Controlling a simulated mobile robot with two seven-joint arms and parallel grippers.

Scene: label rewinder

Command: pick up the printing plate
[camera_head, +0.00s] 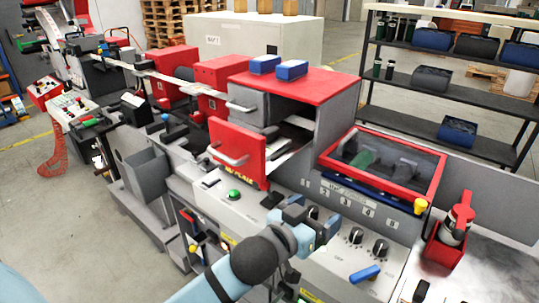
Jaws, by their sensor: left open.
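I cannot clearly make out the printing plate. A red-topped cabinet (300,84) on the machine has an open bay, and a red front with a handle (237,150) stands out from it. A pale flat surface (290,142) shows inside the bay behind this front; I cannot tell whether it is the plate. My left gripper (318,222) is open and looks empty. It is over the control panel, in front of and to the right of the red front in the picture. My right gripper is not in view.
Knobs (380,247) and a green button (234,194) are on the panel. A black shelf (440,98) stands behind.

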